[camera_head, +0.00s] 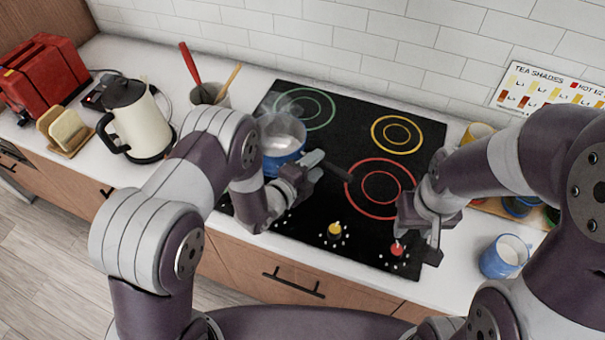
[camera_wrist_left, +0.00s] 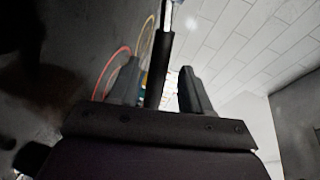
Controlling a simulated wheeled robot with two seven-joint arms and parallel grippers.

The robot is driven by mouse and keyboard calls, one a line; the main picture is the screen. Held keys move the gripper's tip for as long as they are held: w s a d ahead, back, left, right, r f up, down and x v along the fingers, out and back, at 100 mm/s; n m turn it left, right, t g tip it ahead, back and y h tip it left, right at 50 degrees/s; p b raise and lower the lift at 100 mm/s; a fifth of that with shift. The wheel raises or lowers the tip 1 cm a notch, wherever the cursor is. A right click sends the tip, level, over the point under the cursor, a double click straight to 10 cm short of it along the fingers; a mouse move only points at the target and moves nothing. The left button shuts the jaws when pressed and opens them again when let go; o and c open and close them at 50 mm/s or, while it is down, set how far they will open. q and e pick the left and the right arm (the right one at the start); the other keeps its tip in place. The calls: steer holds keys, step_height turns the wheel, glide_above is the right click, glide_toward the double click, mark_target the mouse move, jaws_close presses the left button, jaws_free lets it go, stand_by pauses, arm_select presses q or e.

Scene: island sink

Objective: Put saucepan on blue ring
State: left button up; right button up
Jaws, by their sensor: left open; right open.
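The blue saucepan (camera_head: 284,155) stands upright at the left part of the black cooktop (camera_head: 345,133), in front of the green ring (camera_head: 305,109). Its dark handle (camera_head: 337,172) points right. My left gripper (camera_head: 314,172) is open at the handle; in the left wrist view the handle (camera_wrist_left: 158,65) shows between the two separated fingers. No blue ring shows; the front left of the cooktop is hidden by the saucepan and my left arm, so I cannot tell how the pan sits on it. My right gripper (camera_head: 432,222) is open and empty over the cooktop's front right.
A yellow ring (camera_head: 397,134) and a red ring (camera_head: 380,188) are bare. A utensil pot (camera_head: 210,95) and cream kettle (camera_head: 135,117) stand left. A blue mug (camera_head: 504,257) stands right. Knobs line the cooktop's front.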

arm_select(q)
steer(key=b+v, duration=0.2)
steer(key=v, duration=0.8)
steer(key=a+n+g+y, duration=0.4)
steer(key=a+n+y, duration=0.35)
steer(key=n, duration=0.25)
steer(key=s+a+r+n+g+y, duration=0.1)
steer(key=s+a+r+n+g, duration=0.1)
steer(key=s+n, duration=0.4)
steer(key=s+a+r+n+g, duration=0.2)
steer(key=s+r+n+g, duration=0.1)
steer(key=s+n+g, duration=0.2)
steer(key=shift+s+a+r+n+y, duration=0.3)
steer(key=shift+s+n, duration=0.45)
steer(key=shift+n, duration=0.45)
steer(key=shift+d, duration=0.1)
